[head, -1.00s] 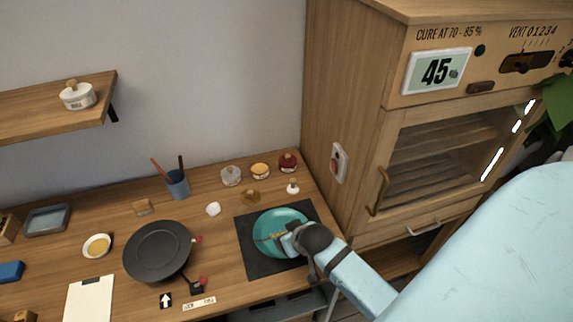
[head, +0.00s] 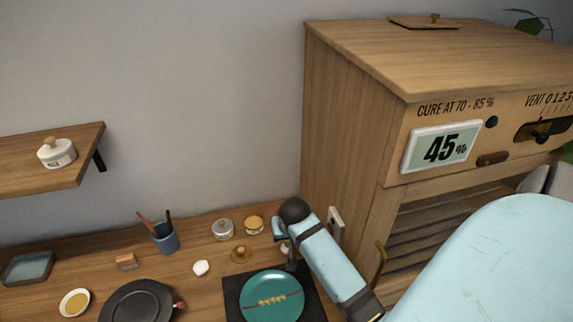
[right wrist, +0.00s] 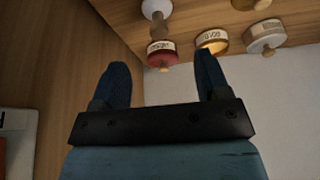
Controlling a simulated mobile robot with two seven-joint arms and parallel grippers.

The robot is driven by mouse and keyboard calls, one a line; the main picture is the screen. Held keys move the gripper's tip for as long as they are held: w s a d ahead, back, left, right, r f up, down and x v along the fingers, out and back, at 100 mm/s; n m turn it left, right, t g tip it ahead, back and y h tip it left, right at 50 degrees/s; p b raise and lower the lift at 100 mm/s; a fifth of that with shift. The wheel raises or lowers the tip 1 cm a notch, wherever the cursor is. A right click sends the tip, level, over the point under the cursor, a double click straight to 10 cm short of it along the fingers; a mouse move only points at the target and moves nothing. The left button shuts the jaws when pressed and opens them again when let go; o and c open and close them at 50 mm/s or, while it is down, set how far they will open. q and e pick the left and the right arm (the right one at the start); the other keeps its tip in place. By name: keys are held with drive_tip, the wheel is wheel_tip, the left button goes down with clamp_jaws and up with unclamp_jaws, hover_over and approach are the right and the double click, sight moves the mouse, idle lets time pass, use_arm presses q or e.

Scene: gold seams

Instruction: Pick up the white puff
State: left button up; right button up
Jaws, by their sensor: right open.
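A small white piece with a knob, which looks like the white puff (right wrist: 157,8), is at the top edge of the right wrist view, past the red jar. In the head view only a bit of white (head: 284,247) shows beside my right arm. My right gripper (right wrist: 160,62) is open and empty, its two dark blue fingers apart, with the red jar (right wrist: 162,46) showing between and beyond them. In the head view the gripper (head: 278,228) is mostly hidden by its wrist near the back right of the table. My left gripper is out of view.
A teal plate (head: 272,308) with a gold seam lies on a dark mat (head: 232,290). A yellow-lidded jar (head: 254,225), a grey-lidded jar (head: 222,229) and a white lump (head: 201,268) stand left of my arm. A wooden cabinet (head: 345,130) rises close on the right.

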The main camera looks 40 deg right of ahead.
sight(288, 241)
drive_tip(key=x, duration=0.4)
drive_tip(key=shift+w+d+f, duration=0.1)
drive_tip(key=shift+w+f, duration=0.05)
drive_tip(key=shift+f, duration=0.15)
drive_tip(key=p+x, duration=0.1)
drive_tip(key=x, duration=0.4)
drive_tip(key=shift+f, duration=0.55)
drive_tip(key=shift+c, duration=0.7)
drive_tip(key=shift+r, duration=0.1)
drive_tip(key=c, duration=0.3)
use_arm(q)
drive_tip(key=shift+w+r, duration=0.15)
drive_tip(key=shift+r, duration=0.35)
use_arm(e)
drive_tip(key=c, duration=0.6)
drive_tip(key=shift+r, duration=0.15)
